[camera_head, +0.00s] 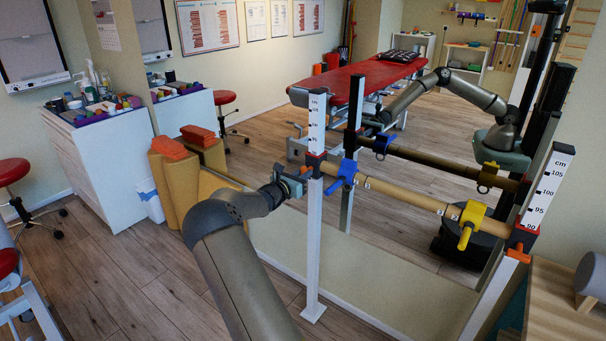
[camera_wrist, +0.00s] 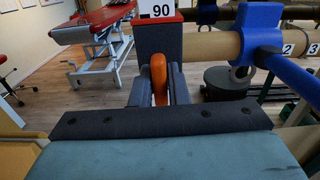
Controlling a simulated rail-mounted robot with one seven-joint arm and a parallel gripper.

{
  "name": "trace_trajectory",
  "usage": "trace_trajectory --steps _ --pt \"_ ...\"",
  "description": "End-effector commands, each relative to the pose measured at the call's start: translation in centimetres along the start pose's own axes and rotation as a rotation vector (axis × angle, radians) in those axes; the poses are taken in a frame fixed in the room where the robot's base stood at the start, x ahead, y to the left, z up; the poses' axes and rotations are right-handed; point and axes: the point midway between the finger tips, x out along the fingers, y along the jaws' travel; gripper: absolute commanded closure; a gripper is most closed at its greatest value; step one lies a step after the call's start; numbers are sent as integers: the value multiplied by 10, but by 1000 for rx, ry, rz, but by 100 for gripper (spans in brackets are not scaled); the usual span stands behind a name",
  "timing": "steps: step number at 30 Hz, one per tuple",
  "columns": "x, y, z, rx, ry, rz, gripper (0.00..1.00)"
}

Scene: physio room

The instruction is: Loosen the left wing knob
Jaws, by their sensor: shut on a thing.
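The left wing knob (camera_wrist: 158,74) is orange and stands upright below the "90" mark of the left post's scale in the wrist view. My gripper (camera_wrist: 159,92) has one finger on each side of the knob and is shut on it. In the head view my gripper (camera_head: 302,178) is at the upper part of the left white post (camera_head: 312,240), just below its red and black bracket (camera_head: 314,160). It mostly hides the knob there. The right post carries a similar orange knob (camera_head: 518,256) under its scale (camera_head: 550,192).
A wooden bar (camera_head: 405,196) runs between the posts. A blue clamp (camera_head: 345,174) sits on it close to my gripper, and a yellow clamp (camera_head: 470,225) near the right end. A mirror behind appears to reflect the bar and my arm. Foam blocks (camera_head: 175,190) stand at left.

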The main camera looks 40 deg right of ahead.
Motion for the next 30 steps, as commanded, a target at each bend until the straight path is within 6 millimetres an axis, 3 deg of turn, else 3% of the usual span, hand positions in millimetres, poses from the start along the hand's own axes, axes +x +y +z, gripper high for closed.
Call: trace_trajectory --steps 8,9,11,22,26,30 --pt "0 0 -1 -1 0 0 100" --pt "0 0 -1 -1 0 0 74" --pt "0 0 -1 0 0 0 64" --pt "-7 1 0 0 0 1 64" --pt "-27 2 0 0 1 3 64" --pt "-60 2 0 0 1 4 64"
